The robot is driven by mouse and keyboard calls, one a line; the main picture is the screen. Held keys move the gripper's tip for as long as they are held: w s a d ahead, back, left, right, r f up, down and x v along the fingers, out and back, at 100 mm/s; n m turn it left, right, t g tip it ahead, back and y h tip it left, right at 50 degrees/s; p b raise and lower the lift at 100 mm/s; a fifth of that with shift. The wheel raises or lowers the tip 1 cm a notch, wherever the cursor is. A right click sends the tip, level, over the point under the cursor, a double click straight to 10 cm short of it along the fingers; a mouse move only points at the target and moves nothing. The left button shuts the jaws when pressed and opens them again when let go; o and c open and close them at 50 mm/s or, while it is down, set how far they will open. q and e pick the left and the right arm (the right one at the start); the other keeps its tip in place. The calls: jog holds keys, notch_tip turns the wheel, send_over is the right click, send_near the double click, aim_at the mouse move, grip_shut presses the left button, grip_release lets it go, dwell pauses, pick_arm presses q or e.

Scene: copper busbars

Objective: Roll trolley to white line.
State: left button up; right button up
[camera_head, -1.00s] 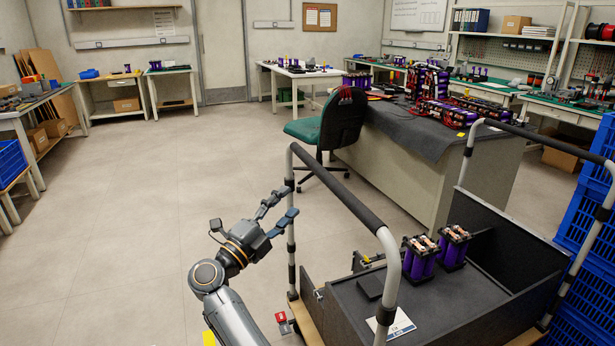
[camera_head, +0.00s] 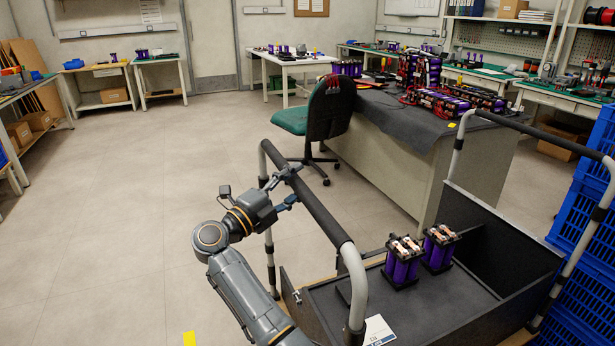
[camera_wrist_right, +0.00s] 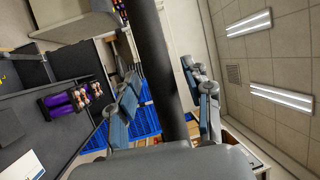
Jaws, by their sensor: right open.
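The trolley (camera_head: 455,296) is a grey box-sided cart at the lower right, with a black-sleeved push handle (camera_head: 322,213) on its near left side. My right gripper (camera_head: 287,186) is at the upper left part of that handle with its fingers open. In the right wrist view the handle (camera_wrist_right: 152,60) runs between the two spread fingers, with a gap on the right side. Two purple battery blocks (camera_head: 402,264) stand on the trolley deck; they also show in the right wrist view (camera_wrist_right: 68,101). My left gripper is out of view. No white line shows.
A green chair (camera_head: 318,120) and a grey-covered workbench (camera_head: 400,140) stand behind the trolley. Blue crates (camera_head: 585,220) are stacked on the right.

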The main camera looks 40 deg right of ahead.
jog(key=shift+d, duration=0.3)
jog(key=shift+r, duration=0.1)
jog(key=shift+a, duration=0.1)
grip_shut()
